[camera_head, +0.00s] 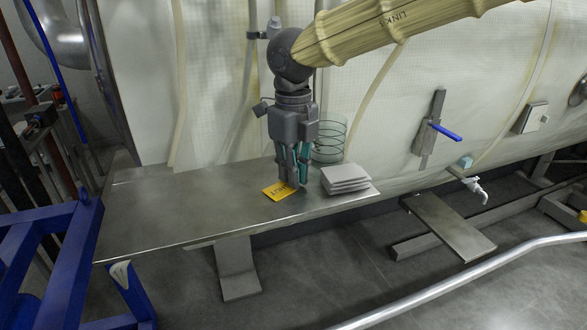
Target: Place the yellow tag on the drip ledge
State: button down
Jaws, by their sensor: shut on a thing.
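The yellow tag (276,192) with dark lettering is at the fingertips of my gripper (291,184), low over the metal ledge (190,212). My gripper points straight down and is shut on the tag's right part. The tag looks flat and close to the ledge top. I cannot tell whether it touches the surface. The ledge is a long grey shelf along the white chamber wall, and its left half is bare.
A stack of grey pads (345,179) lies just right of my gripper. A clear ringed container (329,138) stands behind it. A blue frame (50,255) is at the left. A blue-handled valve (443,131) is on the wall, and a pale rail (460,280) crosses the front right.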

jog(key=c, duration=1.5)
grip_release()
notch_tip(320, 180, up, 12)
jog(key=b, duration=0.3)
jog(key=shift+r, duration=0.15)
